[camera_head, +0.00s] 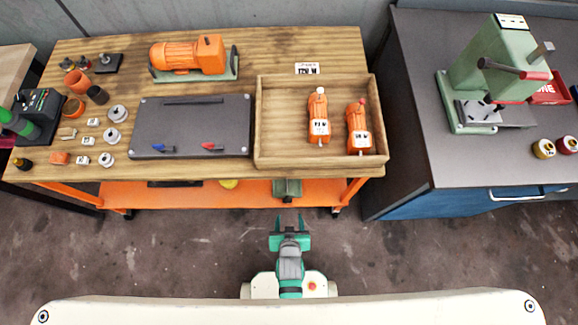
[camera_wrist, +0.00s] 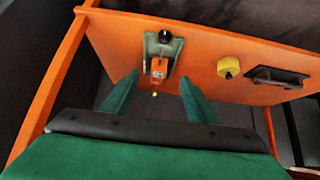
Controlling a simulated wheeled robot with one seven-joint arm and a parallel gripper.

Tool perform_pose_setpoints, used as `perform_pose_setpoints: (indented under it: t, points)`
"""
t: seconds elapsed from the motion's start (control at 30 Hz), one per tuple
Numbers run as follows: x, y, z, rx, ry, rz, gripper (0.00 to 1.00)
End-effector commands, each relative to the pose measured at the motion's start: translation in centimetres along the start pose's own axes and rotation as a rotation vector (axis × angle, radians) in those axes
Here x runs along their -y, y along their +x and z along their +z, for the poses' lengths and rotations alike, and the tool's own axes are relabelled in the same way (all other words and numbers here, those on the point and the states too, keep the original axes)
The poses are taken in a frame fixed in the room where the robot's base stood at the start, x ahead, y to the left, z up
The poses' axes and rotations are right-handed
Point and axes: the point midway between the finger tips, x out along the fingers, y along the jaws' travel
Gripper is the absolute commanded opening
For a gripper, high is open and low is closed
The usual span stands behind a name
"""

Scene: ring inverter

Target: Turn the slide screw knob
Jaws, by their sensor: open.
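A green slide unit (camera_wrist: 176,48) sits on the orange lower shelf, with a round black knob (camera_wrist: 165,36) at its far end in the wrist view. An orange block (camera_wrist: 159,68) is at its near end. In the head view the unit (camera_head: 287,188) shows only partly, under the table edge, and the knob cannot be made out there. My gripper (camera_head: 290,219) is open and empty, in front of the shelf and apart from the unit. In the wrist view its green fingers (camera_wrist: 160,77) are spread to either side of the near end of the unit.
A yellow object (camera_wrist: 228,68) and a dark tray (camera_wrist: 278,75) stand to the right on the orange shelf (camera_wrist: 205,60) in the wrist view. The wooden tabletop (camera_head: 245,60) overhangs it. A wooden tray (camera_head: 285,120) holds two orange motors. The floor before the table is clear.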

Motion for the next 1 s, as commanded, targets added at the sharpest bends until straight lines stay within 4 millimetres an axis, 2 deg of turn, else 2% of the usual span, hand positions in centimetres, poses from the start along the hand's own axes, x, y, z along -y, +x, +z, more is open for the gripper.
perform_pose_setpoints:
  t: [0.3,0.5,0.7,1.0]
  points:
    - [0.1,-5.0,-1.8,-0.119,0.000,0.000,0.53]
    - [0.1,-7.3,-2.8,-0.171,0.001,0.000,0.53]
    - [0.1,-8.3,-3.3,-0.196,0.001,0.000,0.53]
    - [0.1,-8.4,-3.4,-0.199,0.001,0.000,0.53]
